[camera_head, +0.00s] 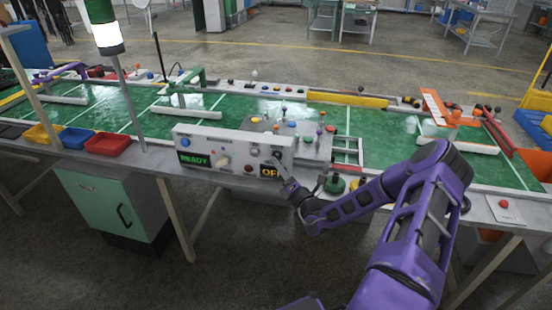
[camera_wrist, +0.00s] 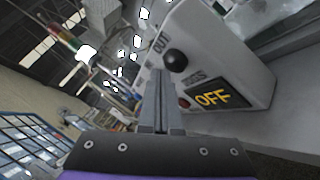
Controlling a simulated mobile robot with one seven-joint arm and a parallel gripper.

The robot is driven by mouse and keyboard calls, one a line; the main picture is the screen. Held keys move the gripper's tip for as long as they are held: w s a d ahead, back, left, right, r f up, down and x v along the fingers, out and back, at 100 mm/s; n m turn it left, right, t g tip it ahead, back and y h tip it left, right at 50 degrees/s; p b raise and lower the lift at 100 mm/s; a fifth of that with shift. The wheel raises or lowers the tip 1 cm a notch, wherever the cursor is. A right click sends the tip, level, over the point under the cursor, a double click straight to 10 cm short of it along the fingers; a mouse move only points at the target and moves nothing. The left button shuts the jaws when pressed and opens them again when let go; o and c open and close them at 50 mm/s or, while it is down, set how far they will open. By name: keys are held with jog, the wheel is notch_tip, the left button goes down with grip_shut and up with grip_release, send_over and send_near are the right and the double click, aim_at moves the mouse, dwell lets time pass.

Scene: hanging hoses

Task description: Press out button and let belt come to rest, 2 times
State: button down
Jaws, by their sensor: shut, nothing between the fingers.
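The grey control box (camera_head: 232,140) stands at the front edge of the green belt (camera_head: 385,130). Its lit displays read READY (camera_head: 195,159) and OFF; the OFF display (camera_wrist: 212,97) also shows in the wrist view. A round black button (camera_wrist: 176,60) sticks out of the box face beside a label that looks like OUT. My gripper (camera_wrist: 160,76) is shut and empty, its tips just left of and below this button in the wrist view. I cannot tell whether they touch it. In the head view my gripper (camera_head: 281,164) is at the right part of the box face.
Blue (camera_head: 75,138) and red (camera_head: 107,144) bins sit left of the box. A red button (camera_head: 504,203) is on a plate at far right.

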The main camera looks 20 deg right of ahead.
jog(key=shift+w+d, duration=0.25)
jog(key=shift+w, duration=0.1)
dwell(0.6)
jog(key=shift+s+a, duration=0.1)
jog(key=shift+s, duration=0.05)
jog(key=shift+s+a+p, duration=0.45)
jog(key=shift+s+p, duration=0.1)
jog(key=shift+s, duration=0.1)
jog(key=s+a+p, duration=0.1)
jog(key=s, duration=0.1)
jog(key=s+a+p, duration=0.1)
jog(key=s+a, duration=0.1)
dwell(0.3)
dwell(4.0)
